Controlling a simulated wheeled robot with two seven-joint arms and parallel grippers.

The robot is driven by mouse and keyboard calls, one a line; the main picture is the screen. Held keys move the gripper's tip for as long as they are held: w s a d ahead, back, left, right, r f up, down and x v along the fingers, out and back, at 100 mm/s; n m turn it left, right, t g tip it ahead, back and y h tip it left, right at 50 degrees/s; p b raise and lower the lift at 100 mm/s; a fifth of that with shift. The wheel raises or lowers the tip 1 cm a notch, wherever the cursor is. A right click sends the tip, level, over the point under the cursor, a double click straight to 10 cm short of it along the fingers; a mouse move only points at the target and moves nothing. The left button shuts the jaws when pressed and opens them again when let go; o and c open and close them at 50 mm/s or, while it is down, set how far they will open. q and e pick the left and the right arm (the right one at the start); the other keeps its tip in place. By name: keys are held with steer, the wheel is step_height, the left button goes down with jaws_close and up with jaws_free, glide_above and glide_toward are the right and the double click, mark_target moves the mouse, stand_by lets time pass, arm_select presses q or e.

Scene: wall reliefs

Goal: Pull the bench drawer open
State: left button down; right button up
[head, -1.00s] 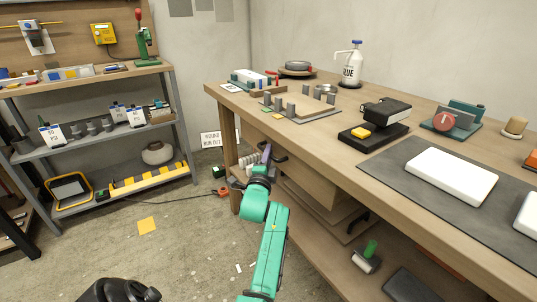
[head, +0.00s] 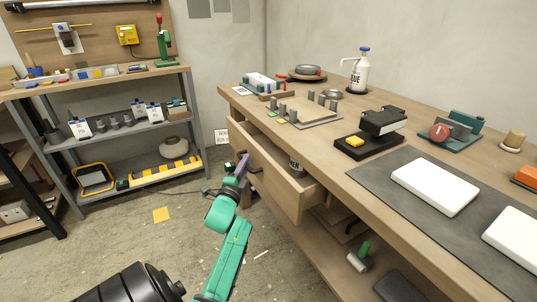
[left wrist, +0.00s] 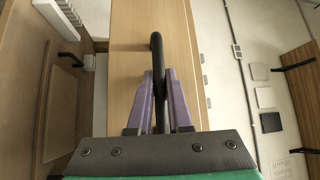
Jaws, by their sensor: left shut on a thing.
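The bench drawer (head: 285,190) is pulled out from under the wooden bench top, and its inside shows from above. Its wooden front also fills the upper middle of the left wrist view (left wrist: 130,75). My left gripper (head: 242,165) is at the drawer front, at the end of my teal arm. In the left wrist view its purple fingers (left wrist: 160,88) stand on either side of the black bar handle (left wrist: 156,48), shut on it. In the head view the fingers partly hide the handle. My right gripper is not in view.
A labelled can (head: 296,168) stands inside the drawer. A metal shelf (head: 120,132) stands left. The floor between is mostly clear.

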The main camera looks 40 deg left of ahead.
arm_select(q)
steer(key=s+a+p, duration=0.2)
steer(key=s, duration=0.7)
steer(key=s+a+p, duration=0.1)
steer(key=s+a, duration=0.2)
steer(key=s, duration=0.6)
steer(key=shift+a+r+p, duration=0.15)
steer(key=shift+a+p, duration=0.1)
steer(key=shift+p, duration=0.1)
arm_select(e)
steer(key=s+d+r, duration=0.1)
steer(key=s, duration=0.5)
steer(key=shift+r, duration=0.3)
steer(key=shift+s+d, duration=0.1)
arm_select(q)
steer(key=c, duration=0.8)
jaws_free()
steer(key=shift+c, duration=0.2)
steer(key=shift+s, duration=0.1)
steer(key=p+v, duration=0.2)
steer(key=v, duration=1.2)
steer(key=shift+s, duration=0.2)
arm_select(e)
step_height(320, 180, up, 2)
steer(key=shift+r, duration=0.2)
arm_select(q)
steer(key=shift+w+d, duration=0.1)
steer(key=shift+d, duration=0.05)
